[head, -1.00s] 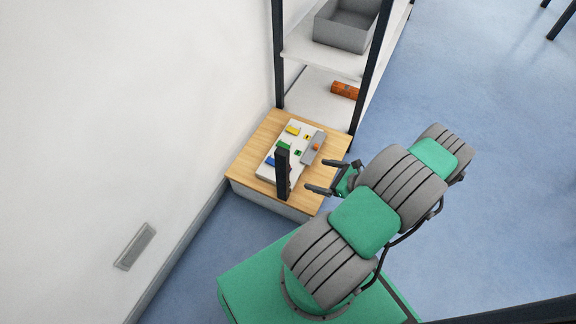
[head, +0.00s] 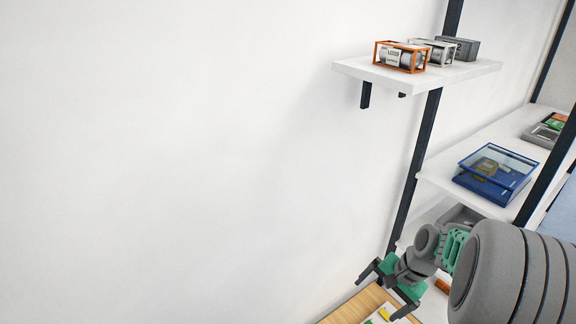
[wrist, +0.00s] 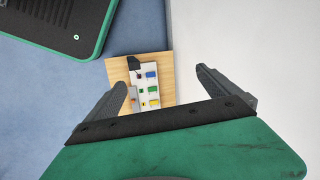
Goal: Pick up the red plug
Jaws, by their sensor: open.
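A pale board (wrist: 146,68) lies on a wooden-topped stand (wrist: 118,68) in the wrist view. On it are a blue block (wrist: 151,74), a green block (wrist: 153,90), a yellow block (wrist: 155,103) and smaller coloured pieces. A small orange-red piece (wrist: 133,100) shows at its left edge, partly beside my finger; I cannot tell whether it is the red plug. My gripper (wrist: 161,77) is open and empty, apart from the board, which shows between and beyond its fingers. In the head view my gripper (head: 376,300) is near the stand (head: 352,310), mostly cut off below.
A wall (head: 180,150) stands close on the left. A shelf rack at right holds a blue clear-lidded case (head: 495,172). A wall shelf (head: 460,75) bears an orange-framed cylinder (head: 400,57). A black post (wrist: 134,62) stands at the board's end.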

